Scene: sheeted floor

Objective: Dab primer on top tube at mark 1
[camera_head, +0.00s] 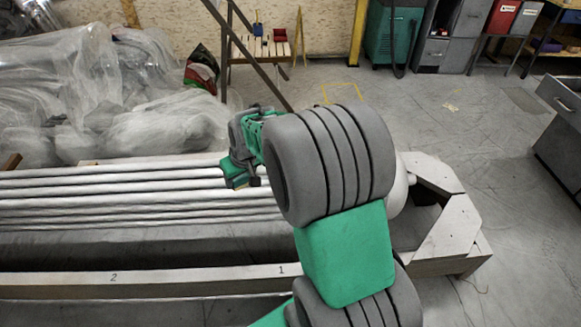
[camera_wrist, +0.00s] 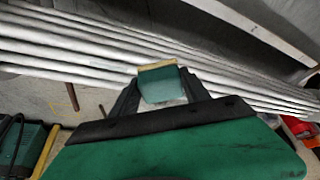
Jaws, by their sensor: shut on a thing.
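Several pale tubes (camera_head: 110,190) lie side by side along the bench, running left to right. They also show in the wrist view (camera_wrist: 65,45). I cannot tell for sure which is the top tube. The digit 1 (camera_head: 281,269) and the digit 2 (camera_head: 113,278) are marked on the front beam. My gripper (camera_head: 245,160) is over the right part of the tubes. It is shut on a green block-like applicator with a tan edge (camera_wrist: 157,83). The applicator's tan edge points toward the tubes in the wrist view; whether it touches them is unclear. My arm hides part of the tubes.
The front beam (camera_head: 190,278) runs along the near side, with a dark gap behind it. A pale angular end frame (camera_head: 450,225) closes the bench at right. Plastic-wrapped bundles (camera_head: 150,130) lie behind at left. Open floor (camera_head: 440,125) is at the back right, before grey cabinets (camera_head: 465,35).

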